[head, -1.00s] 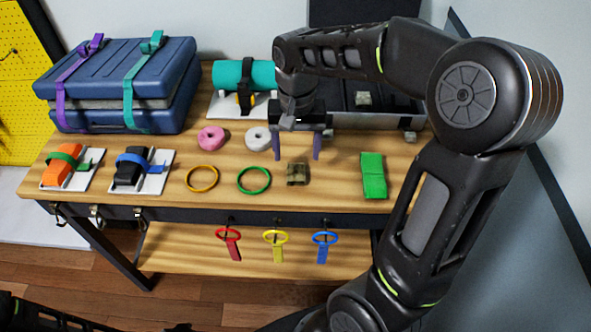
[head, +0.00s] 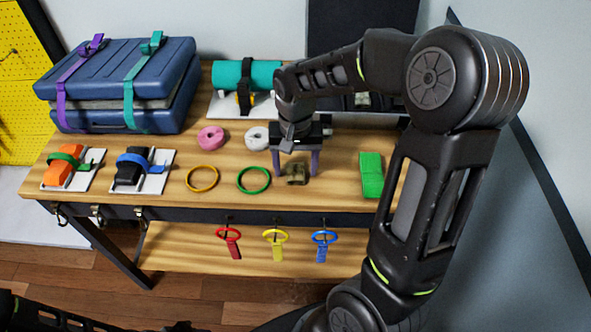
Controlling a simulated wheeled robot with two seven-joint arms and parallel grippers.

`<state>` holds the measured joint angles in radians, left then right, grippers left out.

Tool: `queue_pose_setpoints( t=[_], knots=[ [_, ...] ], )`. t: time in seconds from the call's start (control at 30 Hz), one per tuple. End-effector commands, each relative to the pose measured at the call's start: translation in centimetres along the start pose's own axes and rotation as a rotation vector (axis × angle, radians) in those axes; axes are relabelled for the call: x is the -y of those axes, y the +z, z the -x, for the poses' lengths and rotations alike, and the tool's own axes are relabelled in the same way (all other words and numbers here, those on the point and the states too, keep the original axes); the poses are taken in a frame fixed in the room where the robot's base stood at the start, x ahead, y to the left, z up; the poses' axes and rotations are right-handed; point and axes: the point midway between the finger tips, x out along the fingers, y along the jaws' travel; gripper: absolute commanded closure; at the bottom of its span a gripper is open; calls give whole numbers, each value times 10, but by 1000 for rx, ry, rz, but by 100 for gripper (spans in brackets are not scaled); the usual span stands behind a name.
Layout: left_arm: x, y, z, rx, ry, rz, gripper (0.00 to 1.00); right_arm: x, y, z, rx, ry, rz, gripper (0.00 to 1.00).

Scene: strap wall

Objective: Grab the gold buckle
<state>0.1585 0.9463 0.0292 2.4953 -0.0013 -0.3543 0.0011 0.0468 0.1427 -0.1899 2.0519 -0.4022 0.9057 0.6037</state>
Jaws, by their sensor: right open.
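The gold buckle (head: 296,174) is a small, dull olive-gold block on the wooden bench top (head: 225,200), right of the green ring. My right gripper (head: 296,172) comes down over it from above. Its two purple-grey fingers are open, one on each side of the buckle. The fingertips look level with the bench top, and I cannot tell whether they touch the buckle. My left gripper cannot be made out; only dark parts of mine show at the lower left.
A green ring (head: 253,191) and an orange ring (head: 202,190) lie to the left. A green folded strap (head: 371,175) lies to the right. Pink (head: 211,138) and white (head: 257,138) rolls sit behind. A strapped blue case (head: 120,75) stands at the back left.

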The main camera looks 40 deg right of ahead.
Motion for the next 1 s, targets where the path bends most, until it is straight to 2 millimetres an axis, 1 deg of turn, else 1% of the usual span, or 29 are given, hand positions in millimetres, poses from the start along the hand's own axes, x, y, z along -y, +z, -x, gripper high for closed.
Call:
queue_pose_setpoints(
  t=[0.43,1.0],
  knots=[
    [0,0,0,0,0,0,64,0,0,0,0,0,0,34],
    [0,0,0,0,0,0,64,0,0,0,0,0,0,81]
  ],
)
